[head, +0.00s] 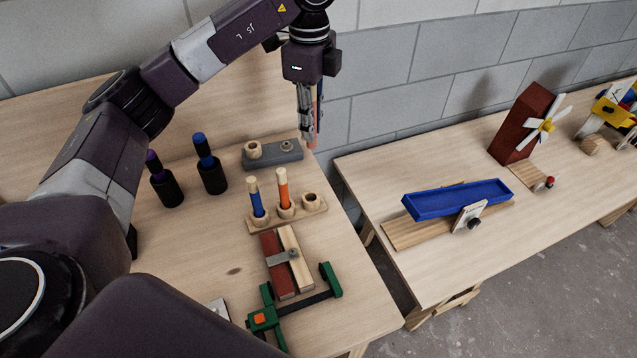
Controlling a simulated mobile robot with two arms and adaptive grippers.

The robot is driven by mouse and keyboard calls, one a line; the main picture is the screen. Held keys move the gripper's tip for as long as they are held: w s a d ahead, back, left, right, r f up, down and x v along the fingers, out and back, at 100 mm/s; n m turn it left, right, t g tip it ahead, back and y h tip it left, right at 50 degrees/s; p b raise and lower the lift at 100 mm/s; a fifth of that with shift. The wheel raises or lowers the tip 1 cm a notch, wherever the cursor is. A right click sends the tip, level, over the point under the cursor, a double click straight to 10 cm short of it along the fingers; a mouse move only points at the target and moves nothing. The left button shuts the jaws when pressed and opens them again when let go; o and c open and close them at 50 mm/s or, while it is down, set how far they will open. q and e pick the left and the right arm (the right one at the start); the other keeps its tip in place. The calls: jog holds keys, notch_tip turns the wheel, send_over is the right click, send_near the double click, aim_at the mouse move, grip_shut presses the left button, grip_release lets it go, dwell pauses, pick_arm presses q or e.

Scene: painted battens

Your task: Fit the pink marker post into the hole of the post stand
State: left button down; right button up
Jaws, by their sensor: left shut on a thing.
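My left gripper (309,138) points down above the far right part of the near table, beside the grey block. It is shut on the pink marker post (320,97), which shows only as a thin upright strip behind the fingers; its lower end is hard to make out. The wooden post stand (296,212) lies nearer on the table with three cups in a row. A blue post (256,200) stands in its left cup and an orange post (284,191) in its middle cup. The right cup (311,199) is empty. My right gripper is not in view.
The grey block (275,158) carries a wooden ring and a metal fitting. Two dark holders (212,177) with purple and blue handles stand left. Clamped red and pale battens (273,265) and a green clamp (263,318) lie nearer. A gap separates the second table (400,283).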

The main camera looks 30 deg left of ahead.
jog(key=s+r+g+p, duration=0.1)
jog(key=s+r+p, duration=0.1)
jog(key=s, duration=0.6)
pick_arm(q)
jog(key=f+p, duration=0.1)
jog(key=f, duration=1)
jog(key=s+f+p, duration=0.1)
jog(key=f, duration=0.5)
jog(key=shift+f+p, duration=0.3)
jog(key=shift+f, duration=0.05)
jog(key=shift+f+b, duration=0.5)
jog(key=shift+f, duration=0.15)
jog(key=c, duration=1.9)
grip_release()
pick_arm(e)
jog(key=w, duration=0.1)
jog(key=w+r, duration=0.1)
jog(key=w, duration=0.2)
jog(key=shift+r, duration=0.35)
